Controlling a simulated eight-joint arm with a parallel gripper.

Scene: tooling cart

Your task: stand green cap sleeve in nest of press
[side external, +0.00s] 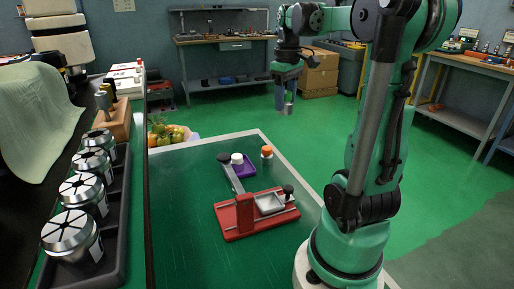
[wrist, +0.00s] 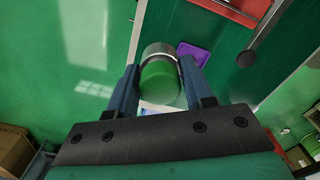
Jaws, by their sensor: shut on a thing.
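My gripper (wrist: 160,72) is shut on the green cap sleeve (wrist: 160,84), with one blue finger on each side. The green end faces the wrist camera and a grey metal part shows beyond it. In the side external view my gripper (side external: 287,92) holds the sleeve (side external: 288,106) high in the air, beyond the far edge of the green table and well away from the press. The red press (side external: 240,216) stands on the table, with a grey lever and a pale metal nest plate (side external: 269,204). The wrist view shows only part of the press (wrist: 243,8), at the top.
A dark rack (side external: 113,235) with several metal collets lies at left.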

